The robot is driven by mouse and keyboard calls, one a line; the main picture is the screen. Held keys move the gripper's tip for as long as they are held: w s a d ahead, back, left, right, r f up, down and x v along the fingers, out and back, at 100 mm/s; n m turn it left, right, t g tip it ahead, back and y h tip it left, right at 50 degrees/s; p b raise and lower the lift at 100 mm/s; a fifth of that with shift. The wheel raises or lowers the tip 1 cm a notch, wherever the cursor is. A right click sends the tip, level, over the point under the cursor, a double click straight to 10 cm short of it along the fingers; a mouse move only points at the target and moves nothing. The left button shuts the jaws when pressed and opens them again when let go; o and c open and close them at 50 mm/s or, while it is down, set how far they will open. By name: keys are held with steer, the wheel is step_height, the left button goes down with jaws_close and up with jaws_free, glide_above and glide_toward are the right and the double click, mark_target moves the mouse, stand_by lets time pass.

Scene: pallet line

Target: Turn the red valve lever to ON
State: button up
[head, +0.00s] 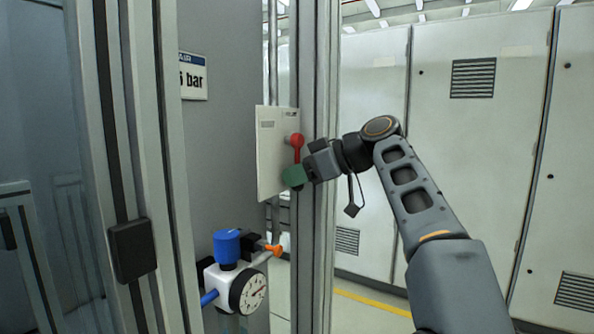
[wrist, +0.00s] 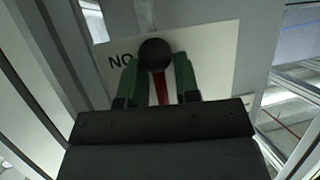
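The red valve lever (head: 298,150) is mounted on a pale panel (head: 270,165). In the head view it hangs roughly downward from its pivot. My gripper (head: 294,176) has green fingers and sits at the lever's lower end. In the wrist view my gripper (wrist: 156,72) has one finger on each side of the dark round knob (wrist: 155,52), and both fingers appear to touch it. The red shaft of the lever (wrist: 161,88) shows between them. Letters reading "NO" in this view (wrist: 120,60) are on the panel beside the knob. The fingers hide the knob in the head view.
A metal post (head: 310,250) stands just beside the panel. Below are a blue-capped regulator (head: 227,248) with a gauge (head: 250,292) and an orange handle (head: 273,249). Pale cabinets (head: 470,150) stand behind my arm.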

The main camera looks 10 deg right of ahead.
steer(key=shift+o, duration=0.6)
steer(key=shift+w, duration=0.15)
steer(key=shift+r, duration=0.1)
steer(key=shift+d+r, duration=0.15)
steer(key=p+v, duration=0.2)
steer(key=v, duration=1.1)
steer(key=shift+s+d, duration=0.2)
steer(key=shift+s, duration=0.15)
